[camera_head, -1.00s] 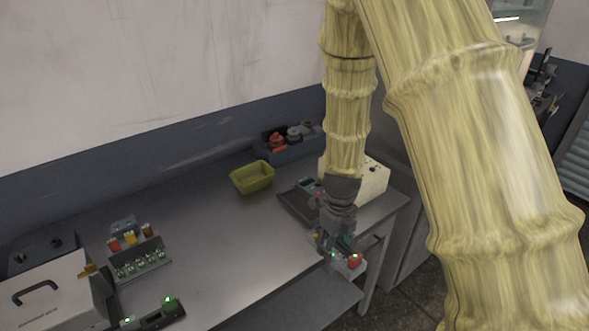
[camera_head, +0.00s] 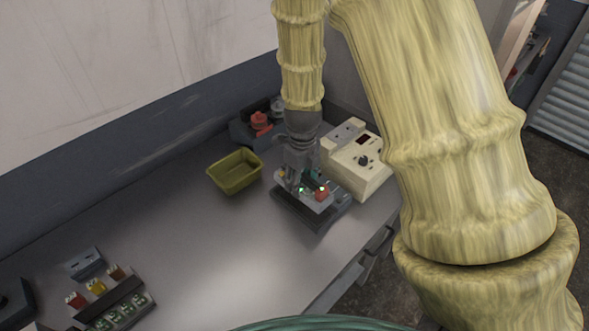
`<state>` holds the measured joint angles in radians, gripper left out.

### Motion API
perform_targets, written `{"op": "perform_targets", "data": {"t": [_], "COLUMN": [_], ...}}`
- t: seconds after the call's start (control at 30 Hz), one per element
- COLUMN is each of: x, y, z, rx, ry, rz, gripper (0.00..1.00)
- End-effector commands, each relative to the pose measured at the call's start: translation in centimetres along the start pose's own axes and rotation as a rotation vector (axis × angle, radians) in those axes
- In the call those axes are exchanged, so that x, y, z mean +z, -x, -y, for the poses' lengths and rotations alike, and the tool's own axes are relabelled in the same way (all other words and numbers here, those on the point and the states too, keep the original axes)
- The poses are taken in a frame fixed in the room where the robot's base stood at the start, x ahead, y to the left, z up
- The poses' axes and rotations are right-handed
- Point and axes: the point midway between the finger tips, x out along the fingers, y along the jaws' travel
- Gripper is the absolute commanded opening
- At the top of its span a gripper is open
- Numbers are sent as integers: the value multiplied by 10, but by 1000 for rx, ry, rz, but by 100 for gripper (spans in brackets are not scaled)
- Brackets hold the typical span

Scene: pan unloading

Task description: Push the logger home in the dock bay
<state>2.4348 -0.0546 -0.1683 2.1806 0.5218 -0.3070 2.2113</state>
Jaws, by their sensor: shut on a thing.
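My gripper (camera_head: 297,183) points down at the right part of the grey table. It is shut on a small light grey device (camera_head: 316,203) with green lights and a red part. This device is over a flat dark tray (camera_head: 309,220); I cannot tell whether it touches the tray. The fingers hide part of the device, and I cannot tell for sure whether it is the logger. No dock bay can be clearly made out.
A cream instrument box (camera_head: 357,165) with a dark knob stands close right of my gripper. An olive bin (camera_head: 235,173) is to its left, and a dark bin (camera_head: 254,128) with red items is behind. A rack (camera_head: 118,306) stands at lower left. The mid-table is clear.

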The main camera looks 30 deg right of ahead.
Motion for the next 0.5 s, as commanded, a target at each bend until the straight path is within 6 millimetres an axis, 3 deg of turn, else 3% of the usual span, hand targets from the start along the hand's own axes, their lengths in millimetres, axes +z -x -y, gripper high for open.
{"op": "perform_targets", "data": {"t": [0.5], "x": [-1], "y": [-13], "z": [1], "rx": [0], "ry": [-1], "rz": [1], "gripper": [19]}}
